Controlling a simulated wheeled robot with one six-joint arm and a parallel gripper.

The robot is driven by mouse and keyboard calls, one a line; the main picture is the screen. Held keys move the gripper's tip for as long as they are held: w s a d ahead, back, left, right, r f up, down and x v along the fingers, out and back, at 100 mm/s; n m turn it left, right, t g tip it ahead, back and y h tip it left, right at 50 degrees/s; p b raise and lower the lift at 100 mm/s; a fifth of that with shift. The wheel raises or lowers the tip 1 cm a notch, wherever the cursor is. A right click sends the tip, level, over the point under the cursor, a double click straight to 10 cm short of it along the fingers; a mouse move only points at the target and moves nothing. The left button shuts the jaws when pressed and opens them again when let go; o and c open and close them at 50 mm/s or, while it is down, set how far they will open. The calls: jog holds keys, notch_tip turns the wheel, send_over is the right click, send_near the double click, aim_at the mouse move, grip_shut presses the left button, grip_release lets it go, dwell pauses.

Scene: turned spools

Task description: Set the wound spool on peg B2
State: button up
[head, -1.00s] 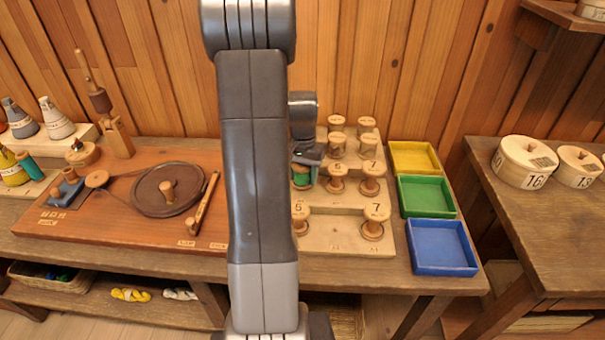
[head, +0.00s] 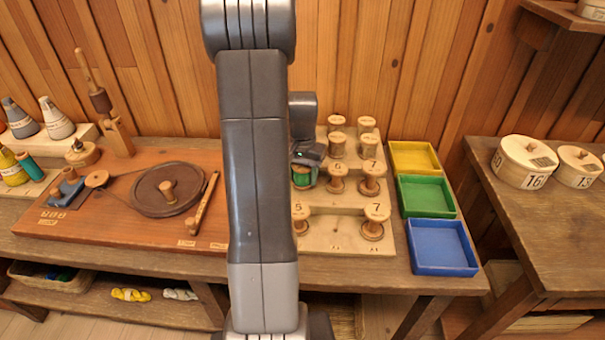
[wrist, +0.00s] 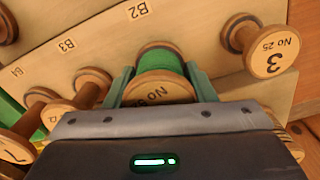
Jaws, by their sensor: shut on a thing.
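The wound spool, with bright green thread between wooden flanges, shows in the wrist view (wrist: 158,66) and partly in the head view (head: 302,179). My gripper (wrist: 158,78) is shut on it, with one teal finger on each side. The spool is directly below the B2 label (wrist: 139,10) in the wrist view. Peg B2 itself is hidden, so I cannot tell whether the spool is around it or above it. In the head view my gripper (head: 308,156) is over the left part of the stepped peg board (head: 335,238), partly behind my arm.
Wooden spools stand close by, including spool 3 (wrist: 264,48) to the right and others to the left near the B3 label (wrist: 68,45). Yellow (head: 414,157), green (head: 426,195) and blue (head: 442,246) trays lie right of the board. A winding wheel (head: 172,190) is at left.

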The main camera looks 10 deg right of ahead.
jog(key=shift+f, duration=0.5)
jog(key=o, duration=0.7)
jog(key=shift+r+p, duration=3.8)
jog(key=shift+r, duration=1.75)
jog(key=shift+f, duration=0.1)
notch_tip(320, 180, down, 9)
jog(key=b, duration=0.6)
jog(key=shift+b, duration=0.4)
